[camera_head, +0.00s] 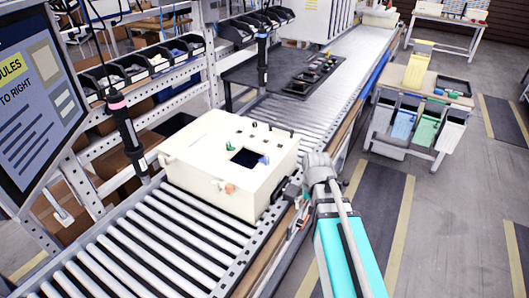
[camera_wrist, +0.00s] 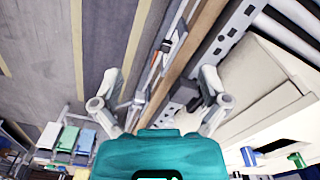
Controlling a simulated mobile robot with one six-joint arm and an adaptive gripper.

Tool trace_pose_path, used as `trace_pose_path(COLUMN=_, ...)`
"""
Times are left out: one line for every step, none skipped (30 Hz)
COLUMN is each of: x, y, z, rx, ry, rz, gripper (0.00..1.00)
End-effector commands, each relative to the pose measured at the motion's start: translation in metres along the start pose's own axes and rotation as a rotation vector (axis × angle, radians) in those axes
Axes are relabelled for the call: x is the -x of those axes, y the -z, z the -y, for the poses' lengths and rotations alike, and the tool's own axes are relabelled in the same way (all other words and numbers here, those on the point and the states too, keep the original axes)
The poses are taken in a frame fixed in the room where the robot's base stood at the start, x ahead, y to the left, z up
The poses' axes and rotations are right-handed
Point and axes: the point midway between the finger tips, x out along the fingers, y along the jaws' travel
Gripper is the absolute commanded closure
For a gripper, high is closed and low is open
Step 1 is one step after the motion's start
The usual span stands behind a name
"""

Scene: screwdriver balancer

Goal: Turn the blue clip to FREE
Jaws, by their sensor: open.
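No clip with a readable FREE mark can be made out. A small blue part (camera_head: 264,160) is on the top of the cream box, by its dark square opening, and it also shows in the wrist view (camera_wrist: 248,156). A hanging dark screwdriver (camera_head: 263,62) at the back has a blue band near its top. I cannot tell whether either blue part is the clip. My gripper (camera_head: 318,160) is beside the box's right side, over the conveyor edge, apart from both blue parts. In the wrist view its fingers (camera_wrist: 160,75) are spread, with nothing between them.
The cream box (camera_head: 205,155) sits on the roller conveyor (camera_head: 150,240). A second hanging screwdriver (camera_head: 125,125) with a pink band is left of the box, near the screen (camera_head: 35,100). Bins (camera_head: 150,62) line the rack behind. A cart (camera_head: 425,95) stands right; the floor between is clear.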

Motion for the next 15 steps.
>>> trace_pose_path(x=0.019, y=0.020, z=0.009, rx=-0.019, ry=0.000, rz=0.000, gripper=0.05)
trace_pose_path(x=0.025, y=0.028, z=0.014, rx=-0.032, ry=0.000, rz=0.000, gripper=0.05)
trace_pose_path(x=0.033, y=0.038, z=0.020, rx=-0.052, ry=0.000, rz=0.000, gripper=0.05)
trace_pose_path(x=0.038, y=0.045, z=0.025, rx=-0.067, ry=0.000, rz=0.000, gripper=0.05)
trace_pose_path(x=0.043, y=0.052, z=0.030, rx=-0.080, ry=0.000, rz=0.000, gripper=0.05)
trace_pose_path(x=0.051, y=0.062, z=0.037, rx=-0.099, ry=0.000, rz=0.000, gripper=0.05)
trace_pose_path(x=0.056, y=0.070, z=0.042, rx=-0.114, ry=0.000, rz=0.000, gripper=0.05)
trace_pose_path(x=0.062, y=0.077, z=0.047, rx=-0.129, ry=0.000, rz=0.000, gripper=0.05)
trace_pose_path(x=0.069, y=0.086, z=0.055, rx=-0.148, ry=0.000, rz=0.000, gripper=0.05)
trace_pose_path(x=0.074, y=0.093, z=0.060, rx=-0.161, ry=0.000, rz=0.000, gripper=0.05)
trace_pose_path(x=0.080, y=0.100, z=0.065, rx=-0.177, ry=0.000, rz=0.000, gripper=0.05)
trace_pose_path(x=0.087, y=0.110, z=0.073, rx=-0.196, ry=0.000, rz=0.000, gripper=0.05)
trace_pose_path(x=0.092, y=0.117, z=0.079, rx=-0.210, ry=0.000, rz=0.000, gripper=0.05)
trace_pose_path(x=0.098, y=0.124, z=0.085, rx=-0.224, ry=0.000, rz=0.000, gripper=0.05)
trace_pose_path(x=0.105, y=0.133, z=0.092, rx=-0.243, ry=0.000, rz=0.000, gripper=0.05)
